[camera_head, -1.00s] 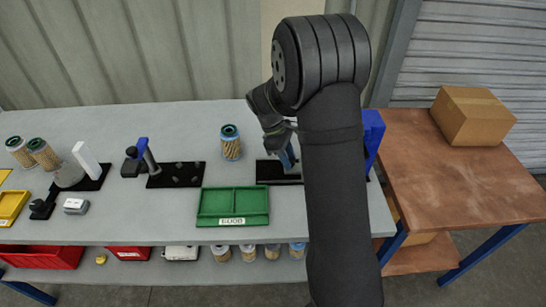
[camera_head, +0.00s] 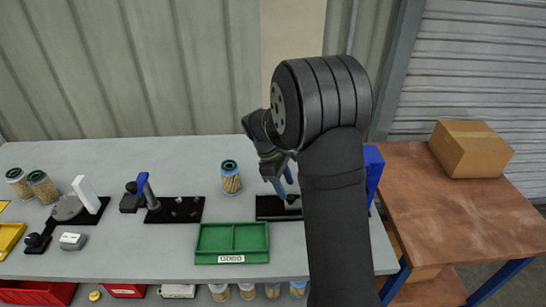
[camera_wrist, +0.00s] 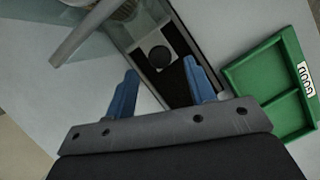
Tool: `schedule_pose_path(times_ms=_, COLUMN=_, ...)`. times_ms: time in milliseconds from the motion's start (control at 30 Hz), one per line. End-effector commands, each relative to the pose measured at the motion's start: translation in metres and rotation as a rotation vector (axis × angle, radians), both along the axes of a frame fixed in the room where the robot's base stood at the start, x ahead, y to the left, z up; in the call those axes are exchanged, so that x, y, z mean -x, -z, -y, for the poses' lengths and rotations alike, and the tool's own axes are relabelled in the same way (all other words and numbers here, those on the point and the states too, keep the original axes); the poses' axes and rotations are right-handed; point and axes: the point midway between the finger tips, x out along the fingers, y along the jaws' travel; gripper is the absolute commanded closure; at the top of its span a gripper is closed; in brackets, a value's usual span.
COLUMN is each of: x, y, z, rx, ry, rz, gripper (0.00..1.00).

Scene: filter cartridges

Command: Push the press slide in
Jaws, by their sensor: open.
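The press has a black base (camera_head: 268,207) on the grey bench and a blue upright (camera_head: 374,165), partly hidden behind my arm. In the wrist view, a pale grey block with a round black knob (camera_wrist: 159,57) sits in a dark track (camera_wrist: 178,92); it appears to be the press slide. My gripper (camera_head: 283,187) is over the press base, pointing down. In the wrist view my gripper (camera_wrist: 160,84) has its blue fingers apart with nothing between them, and the knob lies just beyond their tips. I cannot tell whether they touch the slide.
A green tray (camera_head: 232,259) labelled GOOD stands left of the press. A filter cartridge (camera_head: 231,180) stands behind it. A black fixture with a blue-topped post (camera_head: 144,190) is further left. A wooden table with a cardboard box (camera_head: 470,150) stands right.

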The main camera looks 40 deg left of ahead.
Motion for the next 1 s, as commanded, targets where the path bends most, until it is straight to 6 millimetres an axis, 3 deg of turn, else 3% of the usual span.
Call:
schedule_pose_path(times_ms=300, x=0.011, y=-0.074, z=-0.029, rx=-0.004, ry=-0.002, rz=0.002, gripper=0.50)
schedule_pose_path(times_ms=500, x=0.017, y=-0.109, z=-0.043, rx=-0.003, ry=-0.002, rz=0.001, gripper=0.50)
schedule_pose_path(times_ms=700, x=0.020, y=-0.126, z=-0.048, rx=-0.001, ry=0.000, rz=0.000, gripper=0.50)
schedule_pose_path(times_ms=1000, x=0.020, y=-0.128, z=-0.049, rx=0.000, ry=0.000, rz=0.001, gripper=0.50)
